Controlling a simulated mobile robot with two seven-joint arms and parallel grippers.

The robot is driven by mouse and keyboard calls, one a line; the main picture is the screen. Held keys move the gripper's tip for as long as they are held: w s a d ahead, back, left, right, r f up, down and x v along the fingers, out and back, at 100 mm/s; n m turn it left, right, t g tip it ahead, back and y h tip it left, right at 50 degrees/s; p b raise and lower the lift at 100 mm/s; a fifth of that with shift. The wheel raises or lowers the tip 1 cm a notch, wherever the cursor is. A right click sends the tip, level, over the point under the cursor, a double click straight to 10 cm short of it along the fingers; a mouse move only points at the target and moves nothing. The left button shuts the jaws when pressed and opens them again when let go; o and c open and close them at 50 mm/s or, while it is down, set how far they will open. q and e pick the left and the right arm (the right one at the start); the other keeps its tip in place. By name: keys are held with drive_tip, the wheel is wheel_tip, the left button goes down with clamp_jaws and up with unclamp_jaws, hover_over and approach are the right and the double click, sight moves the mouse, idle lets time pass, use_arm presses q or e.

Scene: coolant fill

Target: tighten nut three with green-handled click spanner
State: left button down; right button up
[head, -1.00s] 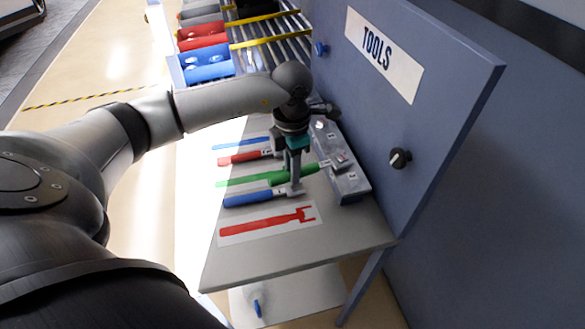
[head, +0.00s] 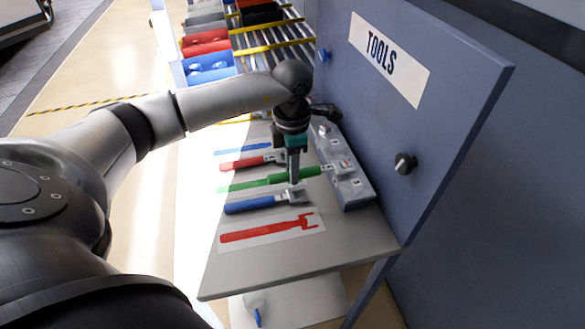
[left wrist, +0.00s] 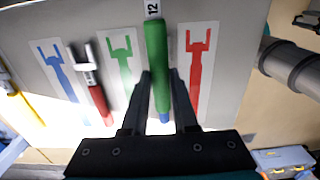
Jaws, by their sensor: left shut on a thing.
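My left gripper (head: 294,180) is shut on the green-handled spanner (head: 312,171), above the bench. In the left wrist view the fingers (left wrist: 161,80) close on both sides of the green handle (left wrist: 157,45), whose end bears a "12" label. In the head view the spanner's far end points right to the grey nut block (head: 357,190). It looks close to a fitting there; I cannot tell whether it is seated. The nut numbers are too small to read. My right gripper is not in view.
A red spanner (head: 245,163) and a blue spanner (head: 250,204) lie on the bench beside blue, green and red painted outlines (head: 265,230). The blue tool panel (head: 455,90) with a knob (head: 403,163) rises at the right. The bench front is clear.

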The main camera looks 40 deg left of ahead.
use_arm(q)
drive_tip(key=shift+w+a, duration=0.1)
drive_tip(key=shift+w+a+m+b, duration=0.5)
drive_tip(key=shift+a+m+b, duration=0.05)
drive_tip(key=shift+m+b, duration=0.15)
drive_tip(key=shift+w, duration=0.1)
drive_tip(key=shift+w+a+m+b, duration=0.6)
drive_tip(key=shift+m+b, duration=0.1)
drive_tip(key=shift+m, duration=0.1)
drive_tip(key=shift+w, duration=0.1)
drive_tip(key=shift+w+a+m+b, duration=0.35)
drive_tip(key=shift+w+m+b, duration=0.25)
drive_tip(key=shift+m, duration=0.2)
drive_tip(key=shift+w, duration=0.1)
drive_tip(key=shift+w+a, duration=0.1)
idle(0.4)
